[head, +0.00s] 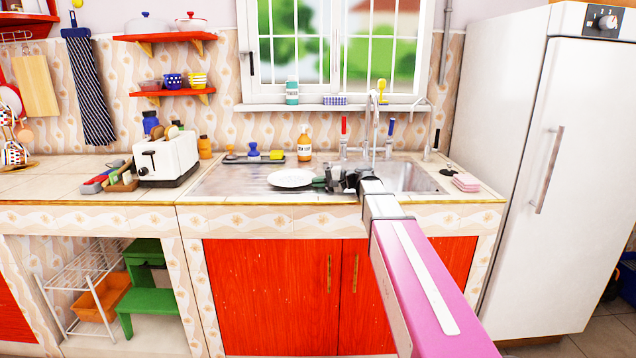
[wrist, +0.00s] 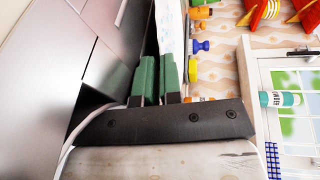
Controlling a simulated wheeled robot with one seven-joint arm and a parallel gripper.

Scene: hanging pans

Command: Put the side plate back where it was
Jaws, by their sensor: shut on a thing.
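The side plate (head: 292,178) is white and round. In the head view it lies roughly level over the left, drainer part of the metal sink. I cannot tell whether it touches the surface beneath. My gripper (head: 320,181) reaches in from the right and is shut on the plate's right edge. In the wrist view, the green fingers of my gripper (wrist: 158,70) are close together, and the white plate (wrist: 171,28) extends beyond their tips. The part of the rim between the fingers is hidden.
A dark tray (head: 253,157) with a blue brush and a yellow sponge stands behind the plate, near an orange soap bottle (head: 304,145). A white toaster (head: 166,159) stands to the left. The tap (head: 374,125) rises behind my arm. Pink cloths (head: 466,182) lie at the right.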

